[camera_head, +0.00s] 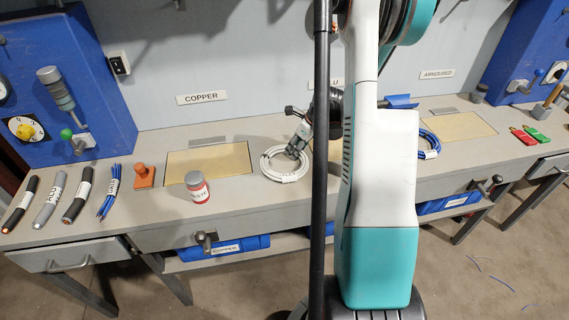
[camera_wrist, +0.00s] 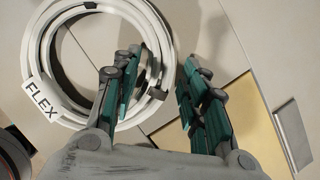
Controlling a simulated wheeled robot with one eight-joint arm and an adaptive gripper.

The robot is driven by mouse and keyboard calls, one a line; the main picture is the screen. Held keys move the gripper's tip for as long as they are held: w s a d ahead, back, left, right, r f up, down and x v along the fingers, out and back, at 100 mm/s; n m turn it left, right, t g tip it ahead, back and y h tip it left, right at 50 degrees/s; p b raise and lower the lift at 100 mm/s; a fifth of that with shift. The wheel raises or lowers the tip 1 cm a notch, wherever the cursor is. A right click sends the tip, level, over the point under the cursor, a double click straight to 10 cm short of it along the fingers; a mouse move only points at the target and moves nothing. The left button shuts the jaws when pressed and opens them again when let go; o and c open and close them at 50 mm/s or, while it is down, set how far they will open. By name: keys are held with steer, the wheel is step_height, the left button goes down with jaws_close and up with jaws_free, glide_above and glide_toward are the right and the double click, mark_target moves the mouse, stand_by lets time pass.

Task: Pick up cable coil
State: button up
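A white cable coil (camera_head: 270,174) with a white label lies flat on the grey workbench, left of my arm. In the wrist view the coil (camera_wrist: 50,33) fills the upper left, and its label reads FLEX. My gripper (camera_head: 293,151) is over the coil's right side and points down. In the wrist view my gripper (camera_wrist: 158,75) is open, with one finger over the coil's inside and the other outside its right rim. The rim passes between the fingers. I cannot tell how high the fingertips are. A blue cable coil (camera_head: 431,142) lies right of my arm, partly hidden.
A copper-labelled yellow panel (camera_head: 212,161) is left of the coil. A red-and-white can (camera_head: 197,187), an orange stamp-like object (camera_head: 144,176) and several cable pieces (camera_head: 77,195) stand or lie further left. Blue machines (camera_head: 60,85) flank the bench. Blue bins (camera_head: 223,248) sit below.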

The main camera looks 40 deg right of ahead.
jaws_close()
steer(key=shift+r, duration=0.1)
step_height(320, 180, up, 20)
steer(key=p, duration=0.6)
